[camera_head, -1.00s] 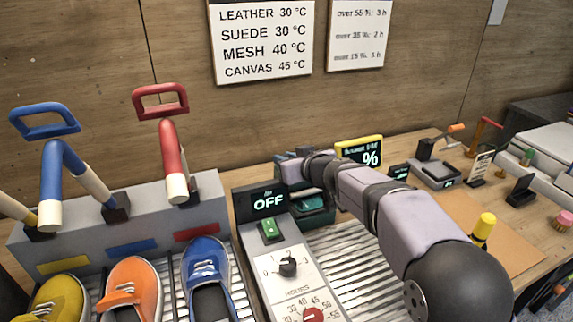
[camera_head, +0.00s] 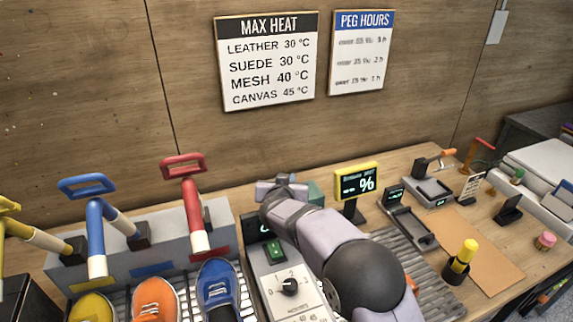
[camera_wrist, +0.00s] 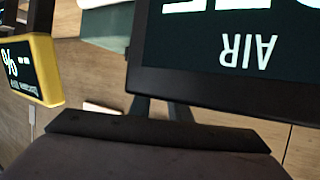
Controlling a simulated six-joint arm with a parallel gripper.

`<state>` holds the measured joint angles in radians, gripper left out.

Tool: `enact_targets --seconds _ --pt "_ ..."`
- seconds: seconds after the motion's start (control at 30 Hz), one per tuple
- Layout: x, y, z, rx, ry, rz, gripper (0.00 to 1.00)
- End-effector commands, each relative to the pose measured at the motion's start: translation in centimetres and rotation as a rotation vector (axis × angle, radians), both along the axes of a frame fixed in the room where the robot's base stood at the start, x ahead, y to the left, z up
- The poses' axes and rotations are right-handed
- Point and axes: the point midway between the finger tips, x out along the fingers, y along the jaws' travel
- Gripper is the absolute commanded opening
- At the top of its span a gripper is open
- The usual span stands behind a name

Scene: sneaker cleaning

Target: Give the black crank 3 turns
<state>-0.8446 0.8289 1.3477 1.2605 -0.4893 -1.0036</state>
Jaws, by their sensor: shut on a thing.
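My gripper (camera_head: 272,188) is behind the small black display (camera_head: 256,230) at the back of the control panel, beside a teal box (camera_head: 316,193). Its fingertips are hidden in the head view, and I cannot make out the black crank there. In the wrist view, the back of my gripper fills the bottom, and the black display (camera_wrist: 230,45), reading AIR upside down, is close in front. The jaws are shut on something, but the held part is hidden.
A control panel with a black dial (camera_head: 289,287) and a green switch (camera_head: 275,250) stands in front. A yellow-framed percent display (camera_head: 356,181) is to the right. Blue (camera_head: 217,285) and orange shoes (camera_head: 155,299) stand left, below red and blue handles. A yellow-topped holder (camera_head: 462,262) stands right.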

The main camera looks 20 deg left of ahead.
Motion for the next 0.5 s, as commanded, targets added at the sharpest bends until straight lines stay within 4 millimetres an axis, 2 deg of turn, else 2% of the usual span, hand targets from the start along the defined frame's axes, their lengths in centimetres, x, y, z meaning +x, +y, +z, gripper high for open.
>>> enact_targets --seconds 0.03,0.07,0.5 --pt "0.02 0.15 0.87 -0.002 0.004 -0.022 0.0" --pt "0.08 0.23 0.94 -0.002 0.003 -0.035 0.0" --pt "1.02 0.49 0.61 0.003 -0.009 -0.218 0.0"
